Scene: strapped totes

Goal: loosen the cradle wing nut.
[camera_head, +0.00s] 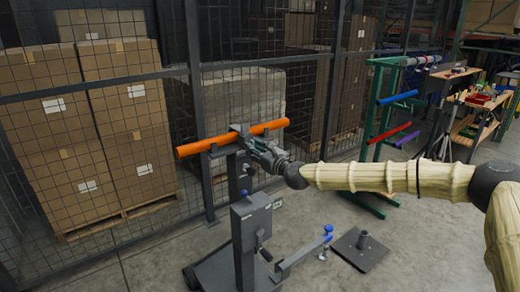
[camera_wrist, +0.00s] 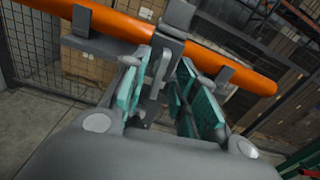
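An orange tube (camera_head: 195,147) lies across the top of a grey wheeled stand (camera_head: 248,225). The grey cradle (camera_head: 238,131) clasps the tube near its middle; in the wrist view its clamp (camera_wrist: 175,20) passes over the tube (camera_wrist: 225,66). My gripper (camera_head: 258,145) is at the cradle, reaching in from the right. In the wrist view my gripper (camera_wrist: 168,75) has its teal-padded fingers apart, on either side of a narrow grey part below the clamp. I cannot make out the wing nut's wings, nor whether the pads touch that part.
A wire mesh fence (camera_head: 70,95) stands behind the tube, with stacked cartons (camera_head: 125,85) beyond it. A green rack (camera_head: 378,110) with coloured tubes and a workbench (camera_head: 487,100) are at the right. A grey floor plate with a short post (camera_head: 360,249) lies right of the stand.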

